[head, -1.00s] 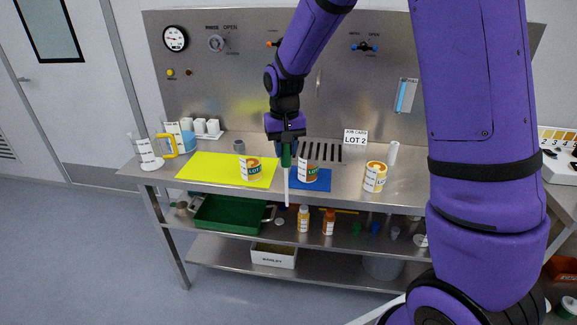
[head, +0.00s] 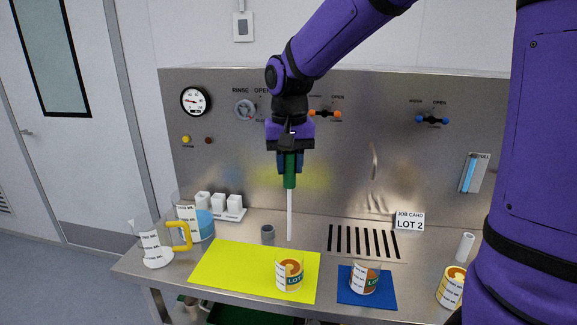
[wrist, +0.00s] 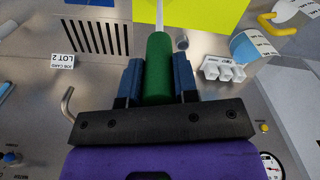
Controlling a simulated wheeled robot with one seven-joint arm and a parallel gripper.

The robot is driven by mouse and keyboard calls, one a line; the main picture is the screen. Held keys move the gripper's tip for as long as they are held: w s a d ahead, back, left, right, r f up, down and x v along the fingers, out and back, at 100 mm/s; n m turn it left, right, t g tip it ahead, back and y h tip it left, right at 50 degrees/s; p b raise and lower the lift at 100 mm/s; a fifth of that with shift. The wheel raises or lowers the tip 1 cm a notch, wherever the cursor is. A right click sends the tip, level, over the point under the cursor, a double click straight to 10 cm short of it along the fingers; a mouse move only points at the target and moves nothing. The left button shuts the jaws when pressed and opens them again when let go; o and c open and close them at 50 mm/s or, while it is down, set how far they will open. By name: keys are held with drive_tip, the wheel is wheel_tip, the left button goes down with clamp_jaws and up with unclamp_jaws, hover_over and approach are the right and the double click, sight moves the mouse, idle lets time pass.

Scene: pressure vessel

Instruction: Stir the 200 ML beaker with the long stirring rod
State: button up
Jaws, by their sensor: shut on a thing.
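My gripper (head: 290,164) is shut on the green handle of the stirring rod (head: 289,212). The rod's white shaft hangs straight down, clear of every vessel, its tip showing near the back edge of the yellow mat. In the wrist view the green handle (wrist: 159,72) sits between the blue fingers. Clear beakers stand on the bench: one (head: 289,272) on the yellow mat, one (head: 365,277) on the blue mat, one (head: 452,287) at the right, and one with blue liquid (head: 203,225) at the back left. The markings are too small to tell which is 200 ML.
A yellow-handled jug (head: 157,247) stands left of the yellow mat (head: 225,268). A small grey cup (head: 267,234) stands behind the mat. The steel back panel (head: 330,160) rises behind.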

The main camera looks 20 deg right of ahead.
drive_tip(key=shift+f, duration=6.5)
drive_tip(key=shift+w+a, duration=0.1)
drive_tip(key=shift+a, duration=0.05)
